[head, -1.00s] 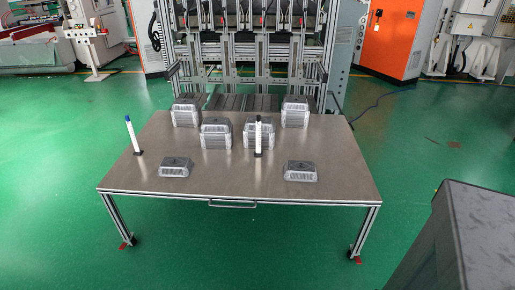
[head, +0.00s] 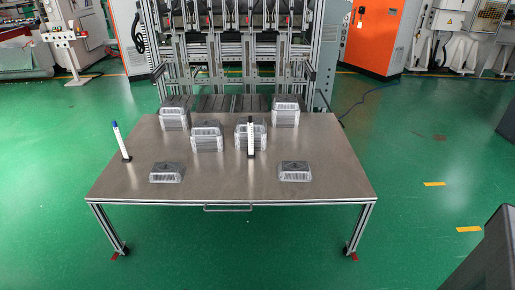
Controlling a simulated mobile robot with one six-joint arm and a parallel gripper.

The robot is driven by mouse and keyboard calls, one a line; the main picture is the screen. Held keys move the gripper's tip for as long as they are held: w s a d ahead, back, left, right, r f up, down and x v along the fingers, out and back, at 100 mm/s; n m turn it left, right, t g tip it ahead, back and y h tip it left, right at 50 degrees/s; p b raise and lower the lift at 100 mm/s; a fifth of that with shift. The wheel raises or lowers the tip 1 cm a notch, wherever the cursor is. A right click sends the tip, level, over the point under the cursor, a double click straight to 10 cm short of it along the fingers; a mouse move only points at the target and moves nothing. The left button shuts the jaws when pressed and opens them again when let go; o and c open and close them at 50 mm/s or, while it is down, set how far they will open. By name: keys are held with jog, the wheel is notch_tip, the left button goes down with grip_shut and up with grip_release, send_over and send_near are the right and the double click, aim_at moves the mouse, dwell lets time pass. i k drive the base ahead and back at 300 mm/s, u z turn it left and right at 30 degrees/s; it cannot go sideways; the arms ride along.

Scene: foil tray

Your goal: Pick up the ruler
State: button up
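A thin white upright piece (head: 251,138) with a dark base stands on the metal table (head: 230,185), in front of a stack of foil trays. It may be the ruler, but it is too small to be sure. A second slim white upright piece (head: 121,141) with a blue top and a dark base stands near the table's left edge, leaning slightly. My gripper is not in view.
Stacks of foil trays (head: 207,137) stand at the table's middle and back, with two low ones (head: 295,171) nearer the front. A machine frame (head: 235,70) is behind. A dark grey block (head: 490,255) fills the lower right corner. Green floor lies open in front.

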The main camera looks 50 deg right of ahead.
aim_at(250, 153)
jog(key=z, duration=0.2)
jog(key=i, duration=0.9)
jog(key=u, duration=0.05)
